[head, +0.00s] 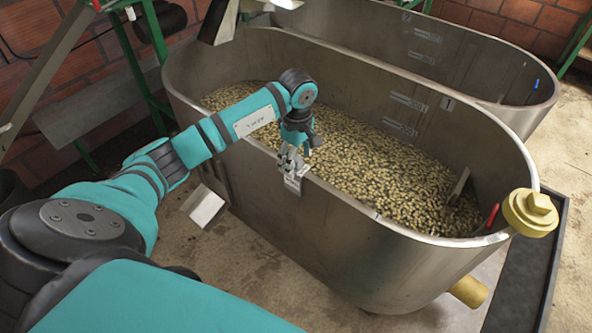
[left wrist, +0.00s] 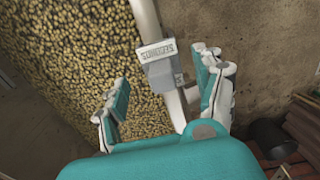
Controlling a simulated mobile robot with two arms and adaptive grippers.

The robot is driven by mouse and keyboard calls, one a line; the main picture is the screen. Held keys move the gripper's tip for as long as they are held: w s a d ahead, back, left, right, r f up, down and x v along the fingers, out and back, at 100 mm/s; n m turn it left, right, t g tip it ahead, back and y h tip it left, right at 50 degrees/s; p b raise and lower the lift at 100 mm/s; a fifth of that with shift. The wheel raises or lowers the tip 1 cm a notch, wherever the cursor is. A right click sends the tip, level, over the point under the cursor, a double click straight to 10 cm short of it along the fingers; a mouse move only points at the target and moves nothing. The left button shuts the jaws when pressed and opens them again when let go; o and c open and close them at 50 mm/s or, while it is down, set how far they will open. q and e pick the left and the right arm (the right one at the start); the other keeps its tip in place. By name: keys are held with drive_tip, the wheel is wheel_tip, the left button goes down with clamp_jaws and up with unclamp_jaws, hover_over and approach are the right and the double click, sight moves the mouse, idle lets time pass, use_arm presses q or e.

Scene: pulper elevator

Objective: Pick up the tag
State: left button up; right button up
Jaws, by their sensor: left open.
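The tag (left wrist: 157,52) is a small pale grey piece with dark raised lettering, sitting over the rim of the near steel tank (head: 330,225). In the head view the tag (head: 293,185) shows just below my left gripper (head: 291,160), on the tank's near wall. My left gripper is open and points down over the rim. In the left wrist view its two fingers (left wrist: 165,80) stand apart on either side of the rim, with the tag ahead, between and beyond the fingertips. The fingers look clear of the tag. My right gripper is not in view.
The near tank is partly filled with pale beans (head: 350,150). A second steel tank (head: 490,75) stands behind it. A brass fitting (head: 530,212) and a red handle (head: 492,215) are at the right end. A tilted white panel (head: 203,206) is near the floor at left.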

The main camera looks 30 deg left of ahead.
sight(297, 169)
use_arm(q)
drive_tip(key=f, duration=0.4)
drive_tip(key=shift+s+d, duration=0.1)
drive_tip(key=shift+s, duration=0.1)
drive_tip(key=c, duration=1.2)
